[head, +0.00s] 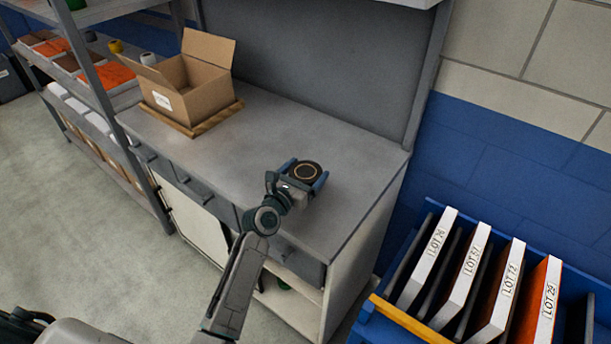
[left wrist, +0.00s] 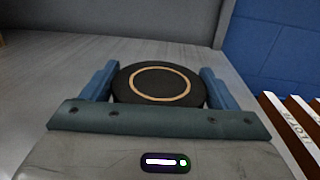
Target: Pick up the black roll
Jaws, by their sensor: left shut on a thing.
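The black roll (head: 304,171) is a short dark disc with a thin tan ring on its top face. It is near the right end of the grey workbench (head: 345,150). My left gripper (head: 307,177) is shut on it, with one blue finger on each side. In the left wrist view the roll (left wrist: 158,84) sits between the two fingers of the gripper (left wrist: 158,88), ring face up. I cannot tell whether the roll touches the bench top. My right gripper is not in view.
An open cardboard box (head: 190,85) stands on a wooden board (head: 203,121) at the bench's back left. A shelf rack (head: 98,75) with several goods is at the left. A blue crate (head: 420,240) with several labelled LOT panels stands at the right. The bench middle is clear.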

